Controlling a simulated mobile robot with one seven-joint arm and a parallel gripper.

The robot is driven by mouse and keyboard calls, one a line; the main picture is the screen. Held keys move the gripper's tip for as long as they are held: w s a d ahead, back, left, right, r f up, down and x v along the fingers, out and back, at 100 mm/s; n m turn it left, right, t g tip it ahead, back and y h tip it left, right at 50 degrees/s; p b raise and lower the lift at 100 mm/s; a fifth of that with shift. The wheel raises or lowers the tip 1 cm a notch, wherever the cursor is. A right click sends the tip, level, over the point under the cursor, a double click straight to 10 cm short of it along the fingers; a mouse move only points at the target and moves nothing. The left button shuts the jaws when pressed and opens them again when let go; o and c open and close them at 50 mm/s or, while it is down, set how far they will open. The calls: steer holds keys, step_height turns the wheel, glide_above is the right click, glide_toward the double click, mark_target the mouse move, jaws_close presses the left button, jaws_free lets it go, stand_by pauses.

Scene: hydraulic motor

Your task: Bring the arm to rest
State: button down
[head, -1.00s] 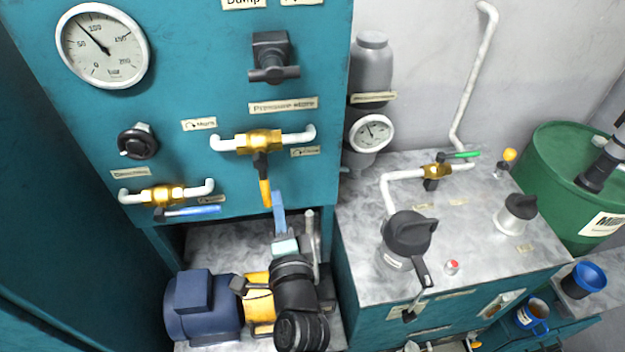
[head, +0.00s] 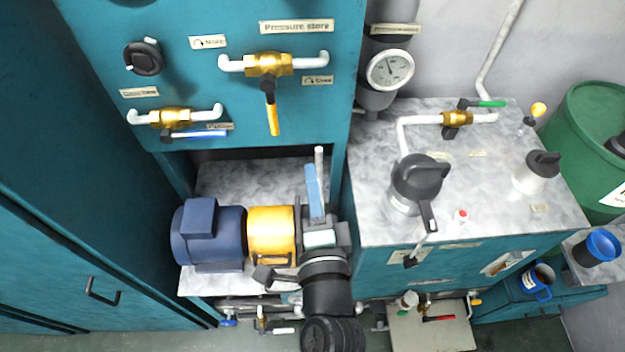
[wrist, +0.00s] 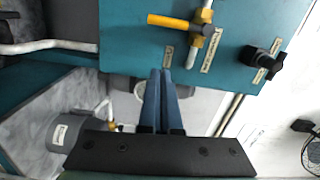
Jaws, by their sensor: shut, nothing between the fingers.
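My gripper (head: 311,170) has two blue fingers that lie together, with nothing between them. In the head view it points up, in front of the opening below the teal panel (head: 210,85). It is apart from the Pressure store valve (head: 268,64), whose yellow-ended lever (head: 273,118) hangs down above and to the left of the fingertips. In the wrist view the closed fingers (wrist: 160,75) point toward the lower edge of the panel, below the yellow lever (wrist: 168,21). My arm hides part of the pump behind it.
A blue motor (head: 207,235) with a yellow coupling (head: 271,235) stands left of my arm. To the right is a marbled cabinet top (head: 480,200) with a dark-lidded filler (head: 415,182) and a brass valve (head: 457,119). A green drum (head: 590,130) stands far right.

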stand_by(0.5)
steer(key=w+a+r+n+t+y, duration=0.15)
steer(key=r+n, duration=0.35)
steer(key=r, duration=0.9)
steer(key=w+a+r+n+t, duration=0.1)
steer(key=w+r+n+t, duration=0.15)
steer(key=r+n, duration=0.7)
steer(key=s+r+n+t+h, duration=0.1)
steer(key=s+r, duration=0.4)
steer(key=r, duration=0.7)
steer(key=s+r+n+t+h, duration=0.1)
steer(key=s+r+t, duration=0.3)
steer(key=r, duration=0.8)
steer(key=shift+s+d, duration=0.35)
steer(key=shift+s, duration=0.6)
steer(key=shift+h, duration=0.25)
